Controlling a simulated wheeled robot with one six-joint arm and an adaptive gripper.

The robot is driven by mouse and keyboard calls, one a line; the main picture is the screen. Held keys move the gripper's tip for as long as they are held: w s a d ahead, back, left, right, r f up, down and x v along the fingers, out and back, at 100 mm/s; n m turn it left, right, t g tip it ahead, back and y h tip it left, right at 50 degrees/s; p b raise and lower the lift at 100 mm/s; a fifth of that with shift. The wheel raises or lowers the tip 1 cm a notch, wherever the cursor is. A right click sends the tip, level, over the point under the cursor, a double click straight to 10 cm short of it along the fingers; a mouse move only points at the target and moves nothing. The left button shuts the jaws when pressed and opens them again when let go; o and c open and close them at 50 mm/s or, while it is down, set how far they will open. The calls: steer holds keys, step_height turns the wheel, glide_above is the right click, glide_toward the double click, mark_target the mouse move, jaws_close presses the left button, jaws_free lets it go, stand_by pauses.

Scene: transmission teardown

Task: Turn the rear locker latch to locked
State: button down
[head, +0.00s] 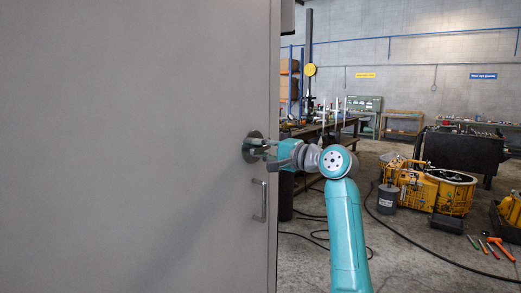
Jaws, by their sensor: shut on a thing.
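The grey locker door (130,150) fills the left half of the head view. The latch (255,136), a dark round piece, is near the door's right edge, above a vertical pull handle (259,200). My gripper (256,148) is at the latch, with its fingers shut on it. The fingers and the gripper body cover part of the latch, so I cannot tell which way it is turned. My arm reaches in from the lower right.
Right of the locker, a workbench (325,128) stands behind my arm. Yellow machinery (415,185), a dark grey can (388,198) and hand tools (490,243) are on the concrete floor. Dark cables (420,245) cross the floor. Some floor at lower right is clear.

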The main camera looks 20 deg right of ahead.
steer(key=n, duration=0.8)
steer(key=shift+n, duration=0.4)
steer(key=n, duration=0.4)
steer(key=shift+n, duration=2)
steer(key=c, duration=1)
jaws_free()
steer(key=shift+d, duration=0.1)
steer(key=v, duration=1.2)
